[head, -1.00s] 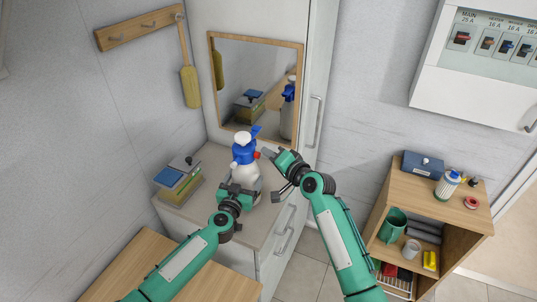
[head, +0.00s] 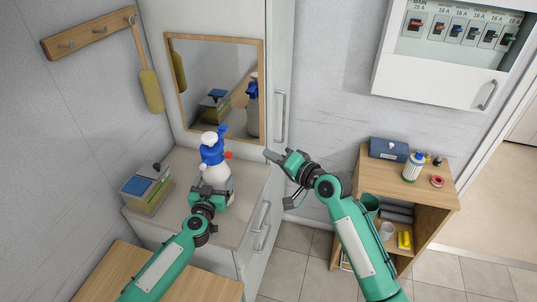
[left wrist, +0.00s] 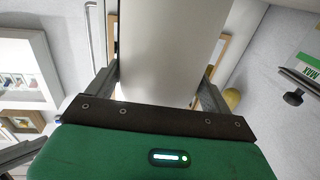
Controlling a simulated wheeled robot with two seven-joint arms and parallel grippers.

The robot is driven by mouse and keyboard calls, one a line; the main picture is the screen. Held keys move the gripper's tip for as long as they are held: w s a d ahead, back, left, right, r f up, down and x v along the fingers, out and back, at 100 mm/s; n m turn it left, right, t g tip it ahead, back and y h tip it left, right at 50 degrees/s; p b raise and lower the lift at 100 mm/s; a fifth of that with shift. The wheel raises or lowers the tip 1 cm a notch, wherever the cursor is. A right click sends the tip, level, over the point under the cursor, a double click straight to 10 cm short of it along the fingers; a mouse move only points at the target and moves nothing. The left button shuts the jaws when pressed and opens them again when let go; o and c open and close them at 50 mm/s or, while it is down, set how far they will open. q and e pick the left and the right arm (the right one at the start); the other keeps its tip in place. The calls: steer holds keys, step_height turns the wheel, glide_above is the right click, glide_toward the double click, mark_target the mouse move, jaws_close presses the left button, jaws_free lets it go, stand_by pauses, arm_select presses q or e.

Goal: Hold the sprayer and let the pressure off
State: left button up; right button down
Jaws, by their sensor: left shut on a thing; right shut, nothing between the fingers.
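The sprayer (head: 217,172) stands upright on the low cabinet, a white bottle with a blue head, a white knob on top and a red part (head: 228,155) on its right side. My left gripper (head: 210,194) is shut on the lower body of the bottle. In the left wrist view the pale bottle (left wrist: 165,50) fills the space between the fingers. My right gripper (head: 273,157) is shut and empty, to the right of the sprayer and clear of the red part by a visible gap. The bottle's lower front is partly hidden by my left gripper.
A mirror (head: 168,90) behind reflects the sprayer. A wooden shelf (head: 447,190) at right holds a blue box, a bottle and a red ring. A breaker box (head: 430,85) hangs above.

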arm_select(q)
steer(key=o, duration=1.4)
steer(key=s, duration=0.4)
steer(key=s+a, duration=0.1)
steer(key=s, duration=0.3)
steer(key=s+a, duration=0.1)
steer(key=s, duration=0.2)
steer(key=shift+s+a, duration=0.15)
steer(key=shift+s, duration=0.25)
